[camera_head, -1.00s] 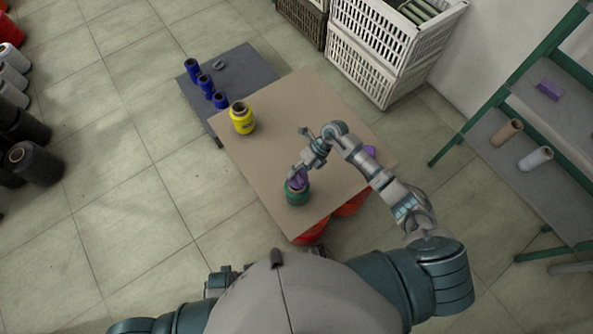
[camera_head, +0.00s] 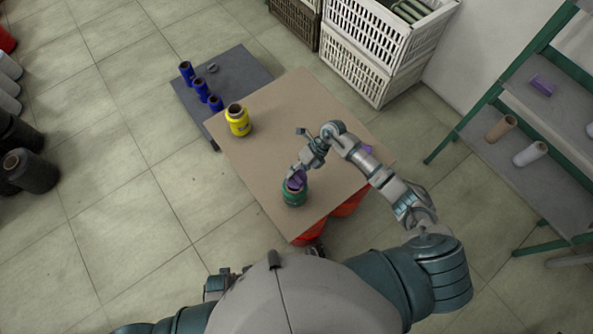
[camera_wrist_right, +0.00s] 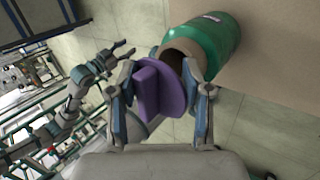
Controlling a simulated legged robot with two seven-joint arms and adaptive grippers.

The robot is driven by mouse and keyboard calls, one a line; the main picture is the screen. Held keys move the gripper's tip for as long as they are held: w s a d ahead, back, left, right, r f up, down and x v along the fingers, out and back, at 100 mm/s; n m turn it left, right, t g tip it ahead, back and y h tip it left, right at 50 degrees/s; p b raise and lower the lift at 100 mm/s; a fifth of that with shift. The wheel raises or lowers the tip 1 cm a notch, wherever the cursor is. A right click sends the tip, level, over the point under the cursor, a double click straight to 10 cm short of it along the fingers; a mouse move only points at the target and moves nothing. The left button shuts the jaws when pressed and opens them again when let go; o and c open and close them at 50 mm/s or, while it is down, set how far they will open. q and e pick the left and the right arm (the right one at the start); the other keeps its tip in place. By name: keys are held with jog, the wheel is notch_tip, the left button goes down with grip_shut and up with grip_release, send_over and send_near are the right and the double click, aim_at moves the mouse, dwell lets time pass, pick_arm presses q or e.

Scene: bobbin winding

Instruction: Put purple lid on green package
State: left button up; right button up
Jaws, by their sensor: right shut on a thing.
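The green package (camera_head: 294,196) stands on the brown table board near its front edge; in the right wrist view it (camera_wrist_right: 222,42) shows a brown core with an open hole. My right gripper (camera_head: 297,178) is shut on the purple lid (camera_wrist_right: 172,88), gripping it between both fingers. The lid is right at the package's core end and overlaps part of the hole in the wrist view. Whether it touches the core I cannot tell. My left gripper (camera_wrist_right: 126,50) appears in the wrist view, off to the left, fingers apart and empty.
A yellow package (camera_head: 237,120) stands on the board (camera_head: 280,115). Several blue spools (camera_head: 201,88) stand on a dark platform behind it. Another purple piece (camera_head: 367,150) lies partly behind my right arm. White crates (camera_head: 385,50) and a green-framed shelf (camera_head: 520,120) stand to the right.

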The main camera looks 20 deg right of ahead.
jog(key=shift+a+f, duration=0.2)
jog(key=shift+f, duration=0.05)
jog(key=shift+a+f+b, duration=0.1)
jog(key=shift+f+b, duration=0.25)
jog(key=shift+b, duration=0.05)
jog(key=shift+s+f+b, duration=0.15)
jog(key=shift+f+b, duration=0.4)
jog(key=shift+f, duration=0.4)
jog(key=shift+c, duration=0.5)
jog(key=shift+o, duration=1)
jog(key=shift+s+f, duration=0.1)
jog(key=shift+f, duration=0.3)
jog(key=shift+o, duration=0.6)
jog(key=shift+a+f+b, duration=0.1)
jog(key=shift+f+b, duration=0.25)
pick_arm(q)
jog(key=f, duration=0.2)
jog(key=s+f, duration=0.1)
jog(key=shift+a, duration=0.25)
pick_arm(e)
jog(key=shift+r, duration=0.1)
jog(key=shift+w, duration=0.2)
